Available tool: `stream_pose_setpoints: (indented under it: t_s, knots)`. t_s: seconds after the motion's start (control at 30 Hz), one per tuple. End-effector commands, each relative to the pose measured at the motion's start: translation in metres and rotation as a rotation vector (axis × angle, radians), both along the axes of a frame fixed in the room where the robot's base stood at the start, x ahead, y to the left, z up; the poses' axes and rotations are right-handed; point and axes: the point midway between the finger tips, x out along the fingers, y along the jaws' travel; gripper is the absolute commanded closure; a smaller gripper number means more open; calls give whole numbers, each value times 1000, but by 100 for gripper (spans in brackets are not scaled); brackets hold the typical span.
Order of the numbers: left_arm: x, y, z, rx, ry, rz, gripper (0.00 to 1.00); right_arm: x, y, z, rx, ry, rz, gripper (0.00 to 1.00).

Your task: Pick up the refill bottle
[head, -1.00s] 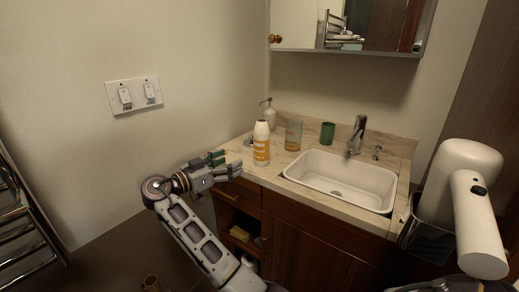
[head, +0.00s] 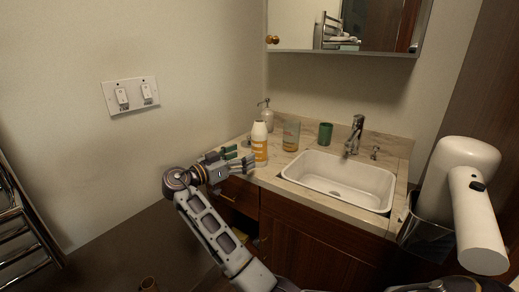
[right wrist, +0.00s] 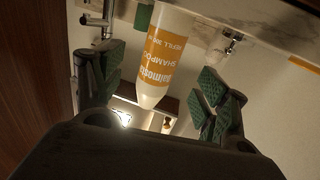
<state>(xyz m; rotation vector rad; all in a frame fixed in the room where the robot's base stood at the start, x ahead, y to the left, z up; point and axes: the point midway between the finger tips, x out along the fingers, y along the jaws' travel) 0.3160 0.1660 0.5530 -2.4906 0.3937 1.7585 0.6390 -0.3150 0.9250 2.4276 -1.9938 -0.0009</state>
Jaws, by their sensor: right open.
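The refill bottle (head: 260,152), white with an orange label, stands upright on the counter left of the sink. My right gripper (head: 240,158) is open at the counter's left front edge, just left of the bottle, fingers pointing toward it. In the right wrist view the bottle (right wrist: 164,58) appears upside down between the spread green-padded fingers (right wrist: 163,88), with gaps on both sides and its label reading refill and shampoo. It seems to be beyond the fingertips, but the exact depth is hard to tell. My left gripper is not in view.
A soap dispenser (head: 266,113) stands behind the bottle. An amber-and-clear tumbler (head: 291,136) and a green cup (head: 325,133) stand to its right. The white sink (head: 340,180) and tap (head: 355,135) are farther right.

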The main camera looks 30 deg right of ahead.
Motion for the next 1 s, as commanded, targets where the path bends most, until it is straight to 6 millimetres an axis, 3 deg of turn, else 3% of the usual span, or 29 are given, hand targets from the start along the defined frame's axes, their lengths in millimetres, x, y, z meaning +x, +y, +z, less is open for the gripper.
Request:
stream_pose_setpoints:
  t_s: [0.23, 0.77, 1.0]
  knots:
    - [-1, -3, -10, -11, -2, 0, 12, 4, -22, 0, 0, -1, 0, 26]
    - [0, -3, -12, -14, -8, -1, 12, 6, -29, 0, -1, -1, 0, 26]
    - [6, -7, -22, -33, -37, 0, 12, 12, -53, 1, -1, -1, -2, 26]
